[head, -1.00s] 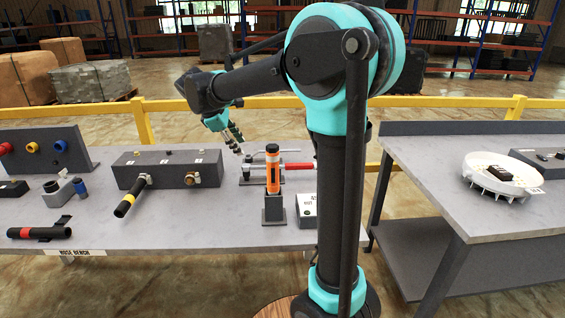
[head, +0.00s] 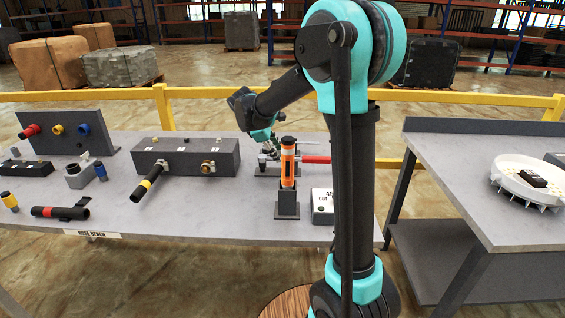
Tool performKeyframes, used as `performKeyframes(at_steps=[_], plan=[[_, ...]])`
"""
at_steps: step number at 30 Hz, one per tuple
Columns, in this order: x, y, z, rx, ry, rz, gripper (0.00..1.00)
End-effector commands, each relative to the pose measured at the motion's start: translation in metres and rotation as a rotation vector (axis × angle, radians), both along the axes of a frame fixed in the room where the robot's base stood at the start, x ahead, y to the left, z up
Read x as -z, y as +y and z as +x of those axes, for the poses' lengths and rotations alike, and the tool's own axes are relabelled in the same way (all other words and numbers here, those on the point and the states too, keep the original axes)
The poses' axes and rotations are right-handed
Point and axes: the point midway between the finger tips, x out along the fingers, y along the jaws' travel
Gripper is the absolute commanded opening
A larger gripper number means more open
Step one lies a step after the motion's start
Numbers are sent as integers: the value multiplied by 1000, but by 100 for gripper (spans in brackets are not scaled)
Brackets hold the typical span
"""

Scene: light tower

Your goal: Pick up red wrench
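The red wrench (head: 316,159) lies across a dark stand on the hose bench, with its red handle pointing right. Its left part is hidden behind an orange and black tool (head: 288,163) upright in a grey holder, and my arm covers the handle's right end. My gripper (head: 268,154) is low over the dark stand, just left of the orange tool and near the wrench's left end. Its fingers are small and partly hidden, so I cannot tell whether they are open or touch the wrench.
A grey block (head: 187,158) with hose fittings stands left on the bench (head: 235,217). A small white-topped box (head: 322,206) sits right of the orange tool. A second table (head: 455,190) with a round white tray (head: 527,178) is at the right. A yellow rail (head: 215,94) runs behind.

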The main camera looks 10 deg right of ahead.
Motion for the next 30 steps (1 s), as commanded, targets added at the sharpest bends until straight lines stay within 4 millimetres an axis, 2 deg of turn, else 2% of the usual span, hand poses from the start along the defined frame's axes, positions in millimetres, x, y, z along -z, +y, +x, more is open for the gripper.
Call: performKeyframes(at_steps=[4,13,22,23,30], plan=[[9,-3,3,1,0,0,38],[45,-14,16,1,0,0,38],[49,-17,17,0,0,0,38],[49,-17,17,0,0,0,37],[49,-17,17,0,0,0,7]])
